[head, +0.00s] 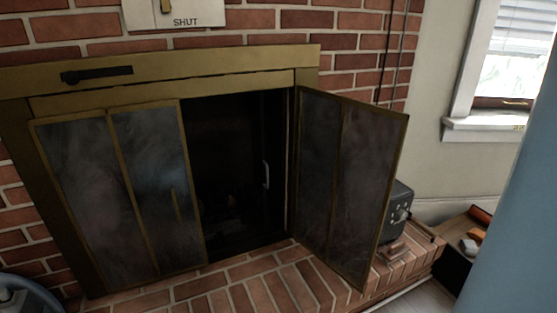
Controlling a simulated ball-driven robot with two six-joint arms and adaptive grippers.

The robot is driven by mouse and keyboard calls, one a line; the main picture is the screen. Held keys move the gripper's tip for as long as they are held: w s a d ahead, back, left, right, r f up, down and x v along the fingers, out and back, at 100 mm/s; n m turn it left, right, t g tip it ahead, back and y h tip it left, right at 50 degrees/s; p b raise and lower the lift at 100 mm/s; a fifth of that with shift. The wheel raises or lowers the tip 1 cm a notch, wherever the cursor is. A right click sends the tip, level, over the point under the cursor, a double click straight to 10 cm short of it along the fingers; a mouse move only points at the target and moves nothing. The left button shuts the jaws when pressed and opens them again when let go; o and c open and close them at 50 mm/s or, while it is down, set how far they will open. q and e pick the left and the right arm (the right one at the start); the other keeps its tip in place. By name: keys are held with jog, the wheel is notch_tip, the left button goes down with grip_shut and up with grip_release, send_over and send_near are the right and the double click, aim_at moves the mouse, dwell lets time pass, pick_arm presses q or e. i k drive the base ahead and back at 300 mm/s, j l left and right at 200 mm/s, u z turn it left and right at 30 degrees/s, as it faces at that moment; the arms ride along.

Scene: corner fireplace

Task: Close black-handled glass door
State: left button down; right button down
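The brass-framed fireplace has dark, smoky glass doors. The right glass door (365,160) stands open, swung out over the brick hearth, with its free edge towards me. The left glass door (75,195) has two panels and covers the left part of the opening, with a slim brass-coloured handle (177,205) on its inner panel. A small pale upright handle-like bar (265,175) shows inside the dark opening. I cannot make out a black handle on the open door. Neither of my grippers is in view.
A brick hearth (235,295) runs below the doors. A dark grey box with knobs (402,210) stands behind the open door, near a low wooden box (465,235). A blue upright surface (520,220) fills the right edge. A sign reading "SHUT" (205,14) hangs above.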

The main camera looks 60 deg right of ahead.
aim_at(368, 144)
jog(key=k+l, duration=0.1)
jog(key=l, duration=0.65)
jog(key=k+l, duration=0.1)
jog(key=l, duration=1.4)
jog(key=k+l, duration=0.15)
jog(key=l, duration=0.6)
jog(key=k+l, duration=0.1)
jog(key=l, duration=0.6)
jog(key=k+j+u, duration=0.1)
jog(key=k+j, duration=0.6)
